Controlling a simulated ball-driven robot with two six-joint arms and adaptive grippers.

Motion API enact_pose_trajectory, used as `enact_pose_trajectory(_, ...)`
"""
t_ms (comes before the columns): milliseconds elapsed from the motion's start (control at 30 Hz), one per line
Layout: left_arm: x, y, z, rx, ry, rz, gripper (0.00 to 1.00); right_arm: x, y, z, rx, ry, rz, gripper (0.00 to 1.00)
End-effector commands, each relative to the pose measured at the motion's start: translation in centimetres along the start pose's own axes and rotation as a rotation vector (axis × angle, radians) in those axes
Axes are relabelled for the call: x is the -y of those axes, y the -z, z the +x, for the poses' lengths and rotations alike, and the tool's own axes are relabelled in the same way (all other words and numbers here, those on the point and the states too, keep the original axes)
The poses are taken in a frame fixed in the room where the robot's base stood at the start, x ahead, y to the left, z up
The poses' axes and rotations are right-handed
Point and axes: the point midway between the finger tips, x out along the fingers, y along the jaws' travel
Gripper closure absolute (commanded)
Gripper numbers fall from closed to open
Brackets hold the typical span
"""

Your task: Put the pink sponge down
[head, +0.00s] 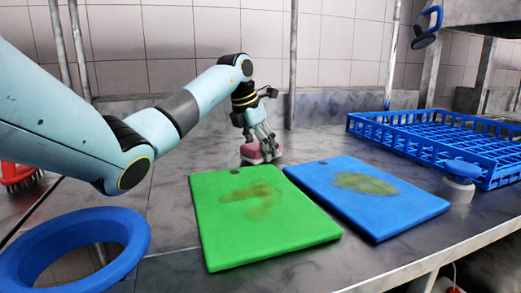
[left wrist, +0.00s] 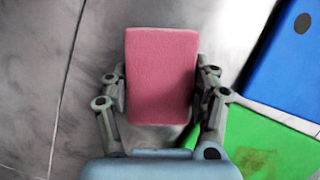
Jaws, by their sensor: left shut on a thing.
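The pink sponge (left wrist: 161,75) is a block between the two fingers of my left gripper (left wrist: 161,100) in the left wrist view. In the head view, my left gripper (head: 262,143) is shut on the pink sponge (head: 252,153), pointing down just behind the green cutting board. The sponge is low over the metal counter; I cannot tell whether it touches it. My right gripper is not in view.
A stained green board (head: 225,238) and a stained blue board (head: 395,214) lie on the counter (head: 320,140). A blue rack (head: 420,145) and a blue-handled brush (head: 459,188) are right. A blue ring (head: 30,270) and a red brush (head: 17,175) are left.

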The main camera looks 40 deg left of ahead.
Motion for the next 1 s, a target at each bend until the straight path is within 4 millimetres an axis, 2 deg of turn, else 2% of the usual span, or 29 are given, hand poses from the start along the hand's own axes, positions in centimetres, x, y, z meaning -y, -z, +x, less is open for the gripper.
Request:
enact_pose_trajectory(333,0.0,0.1,0.5,0.002,-0.001,0.001,0.74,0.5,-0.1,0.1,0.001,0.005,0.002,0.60)
enact_pose_trajectory(367,0.0,0.2,0.5,0.001,-0.001,0.001,0.38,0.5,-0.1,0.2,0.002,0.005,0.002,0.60)
enact_pose_trajectory(533,0.0,0.1,0.5,0.002,0.000,0.001,0.16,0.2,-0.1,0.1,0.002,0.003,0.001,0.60)
enact_pose_trajectory(833,0.0,0.1,0.3,0.002,0.000,0.001,0.14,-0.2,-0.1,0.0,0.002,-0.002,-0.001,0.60)
enact_pose_trajectory(1000,-0.1,-0.1,-1.6,0.005,-0.003,0.003,0.14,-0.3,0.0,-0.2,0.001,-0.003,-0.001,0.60)
